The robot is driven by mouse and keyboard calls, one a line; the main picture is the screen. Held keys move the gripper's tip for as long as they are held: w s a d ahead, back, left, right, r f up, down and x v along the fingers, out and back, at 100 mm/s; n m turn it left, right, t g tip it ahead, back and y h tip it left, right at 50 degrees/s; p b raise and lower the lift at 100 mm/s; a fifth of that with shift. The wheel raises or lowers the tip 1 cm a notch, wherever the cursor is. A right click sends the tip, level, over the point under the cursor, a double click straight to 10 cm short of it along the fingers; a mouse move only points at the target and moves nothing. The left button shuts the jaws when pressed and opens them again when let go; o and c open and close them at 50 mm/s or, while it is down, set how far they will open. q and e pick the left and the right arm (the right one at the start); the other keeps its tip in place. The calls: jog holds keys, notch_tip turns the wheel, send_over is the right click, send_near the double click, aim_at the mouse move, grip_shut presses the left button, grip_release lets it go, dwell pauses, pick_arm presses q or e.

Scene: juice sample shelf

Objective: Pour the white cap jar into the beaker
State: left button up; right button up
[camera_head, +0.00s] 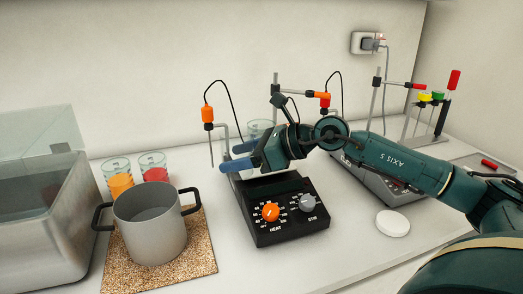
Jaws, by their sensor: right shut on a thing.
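My right gripper (238,157), with blue fingers, reaches in from the right above the left heater-stirrer. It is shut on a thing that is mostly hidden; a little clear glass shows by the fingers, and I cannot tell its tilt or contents. A clear glass rim (260,127), perhaps of the beaker, shows behind the gripper, largely covered by it. A round white cap (393,223) lies loose on the bench at the right. My left gripper is not in view.
The black heater-stirrer (285,222) has an orange and a grey knob. A probe (208,115) stands close left of my gripper. A grey pot (150,235) sits on a cork mat (200,262); orange (118,180) and red (153,168) glasses stand behind it. Clear bench lies front right.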

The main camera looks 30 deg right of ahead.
aim_at(241, 150)
jog(key=shift+s+a+r+p, duration=0.1)
jog(key=shift+a+r+p, duration=0.1)
jog(key=shift+r+p, duration=0.15)
jog(key=shift+s+a+r+p, duration=0.7)
jog(key=shift+a+r+p, duration=0.2)
jog(key=shift+a+p, duration=0.1)
jog(key=shift+s+a+r, duration=0.25)
jog(key=shift+s+a, duration=0.05)
jog(key=shift+a, duration=0.2)
